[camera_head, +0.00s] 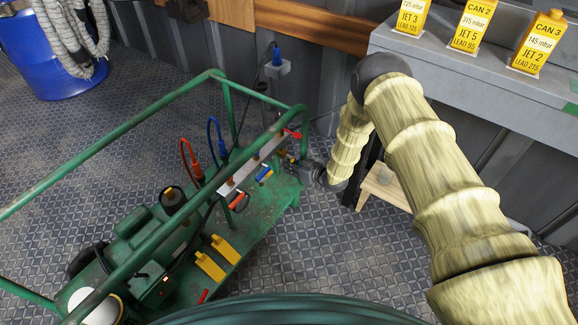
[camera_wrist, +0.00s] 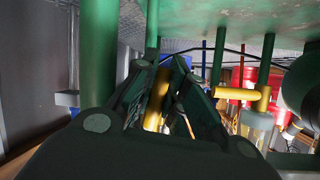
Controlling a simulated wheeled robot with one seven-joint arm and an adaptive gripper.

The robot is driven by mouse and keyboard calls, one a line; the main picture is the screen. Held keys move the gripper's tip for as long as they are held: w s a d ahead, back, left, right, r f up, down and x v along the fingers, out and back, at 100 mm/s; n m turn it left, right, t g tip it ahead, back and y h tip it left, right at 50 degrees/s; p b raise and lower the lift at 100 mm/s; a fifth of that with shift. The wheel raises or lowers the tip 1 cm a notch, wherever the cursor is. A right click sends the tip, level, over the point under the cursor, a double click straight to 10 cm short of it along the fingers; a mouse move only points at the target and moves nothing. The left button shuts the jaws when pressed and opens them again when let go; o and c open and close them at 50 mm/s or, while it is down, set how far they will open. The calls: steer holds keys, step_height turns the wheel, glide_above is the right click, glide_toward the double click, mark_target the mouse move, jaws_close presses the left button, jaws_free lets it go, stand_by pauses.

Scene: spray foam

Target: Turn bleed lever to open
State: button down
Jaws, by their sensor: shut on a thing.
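A green wheeled cart (camera_head: 262,206) carries a pale manifold bar (camera_head: 238,178) with red and blue levers. A red lever (camera_head: 292,133) sits at the bar's far end, and a blue lever (camera_head: 264,174) sits nearer. My gripper (camera_head: 306,168) is at the cart's far right end, beside the bar's end. In the wrist view my gripper's dark fingers (camera_wrist: 165,84) are closed around a yellow, brass-coloured part (camera_wrist: 157,100). The fingers hide much of it. I cannot tell for certain whether it is the bleed lever.
Green frame rails (camera_head: 150,103) surround the cart. A grey bench (camera_head: 455,68) with yellow cans (camera_head: 473,25) stands at the right. A wooden stool (camera_head: 384,187) is behind my arm. A blue drum (camera_head: 40,55) with hose stands far left. The patterned floor left of the cart is clear.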

steer(key=shift+w+d+f+n+t, duration=0.1)
steer(key=shift+w+d+n+t, duration=0.15)
steer(key=shift+d+n+t, duration=0.25)
steer(key=shift+w, duration=0.1)
stand_by(0.3)
steer(key=c, duration=1.5)
jaws_free()
steer(key=shift+o, duration=0.2)
steer(key=shift+w, duration=0.15)
